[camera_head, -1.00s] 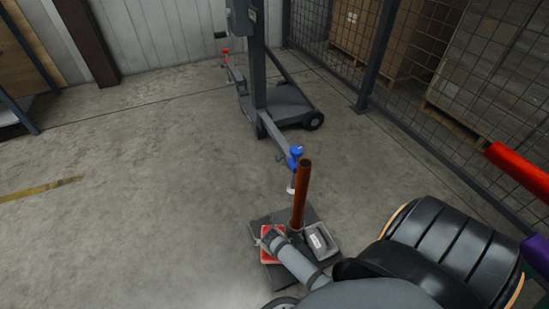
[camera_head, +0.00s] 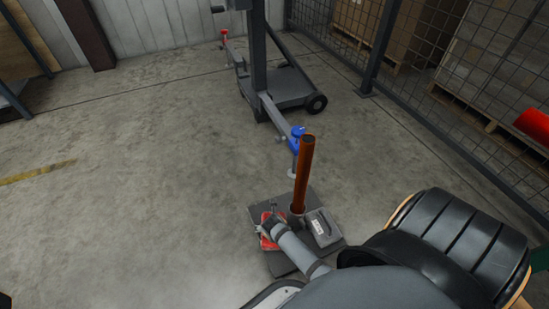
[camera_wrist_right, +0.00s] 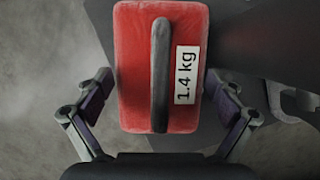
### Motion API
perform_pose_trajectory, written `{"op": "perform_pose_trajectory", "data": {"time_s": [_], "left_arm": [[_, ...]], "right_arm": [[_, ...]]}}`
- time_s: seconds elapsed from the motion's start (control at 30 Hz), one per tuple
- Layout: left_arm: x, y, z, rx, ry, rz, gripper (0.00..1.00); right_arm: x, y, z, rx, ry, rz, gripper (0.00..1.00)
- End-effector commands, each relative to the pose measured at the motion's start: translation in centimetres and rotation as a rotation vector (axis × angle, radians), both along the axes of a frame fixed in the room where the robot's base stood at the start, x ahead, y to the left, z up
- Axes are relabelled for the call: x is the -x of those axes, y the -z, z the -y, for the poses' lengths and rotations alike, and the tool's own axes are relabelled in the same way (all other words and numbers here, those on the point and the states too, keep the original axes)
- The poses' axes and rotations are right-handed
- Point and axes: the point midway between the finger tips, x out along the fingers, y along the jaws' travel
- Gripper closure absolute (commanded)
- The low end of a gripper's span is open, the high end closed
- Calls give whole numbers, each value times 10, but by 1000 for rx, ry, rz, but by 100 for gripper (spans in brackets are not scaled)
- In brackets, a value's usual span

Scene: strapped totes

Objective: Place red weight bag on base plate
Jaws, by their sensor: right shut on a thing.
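The red weight bag (camera_wrist_right: 135,65) has a dark strap handle and a white "1.4 kg" label. In the wrist view my right gripper (camera_wrist_right: 158,80) is shut on its two sides. In the head view the red bag (camera_head: 265,240) is over the left part of the dark base plate (camera_head: 285,268), partly hidden by my right arm. I cannot tell whether it touches the plate. The plate also shows in the wrist view (camera_wrist_right: 255,35). An orange-brown post (camera_head: 304,175) stands on the plate. My left gripper is not in view.
A grey weight bag (camera_head: 323,229) lies on the plate's right side. Behind the post stands a grey wheeled lift stand (camera_head: 288,88) with a blue clamp-like part (camera_head: 297,133) close to the post. A mesh fence (camera_head: 450,125) runs along the right. The floor at left is clear.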

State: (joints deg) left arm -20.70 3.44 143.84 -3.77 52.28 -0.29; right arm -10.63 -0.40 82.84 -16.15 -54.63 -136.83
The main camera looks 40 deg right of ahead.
Motion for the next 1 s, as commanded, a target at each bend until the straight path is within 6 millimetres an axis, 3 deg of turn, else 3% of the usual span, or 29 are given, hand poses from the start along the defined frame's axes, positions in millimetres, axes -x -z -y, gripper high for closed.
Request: {"op": "perform_pose_trajectory", "data": {"time_s": [0.1,0.13,0.17,0.57,1.0], "left_arm": [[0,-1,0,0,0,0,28],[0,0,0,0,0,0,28],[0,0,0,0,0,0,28],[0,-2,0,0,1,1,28],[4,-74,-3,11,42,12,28]], "right_arm": [[-3,-1,0,1,0,7,69],[0,2,0,0,0,0,5],[0,2,0,0,0,0,1],[0,-3,0,0,0,0,0],[30,-96,-21,-1,2,0,0]]}}
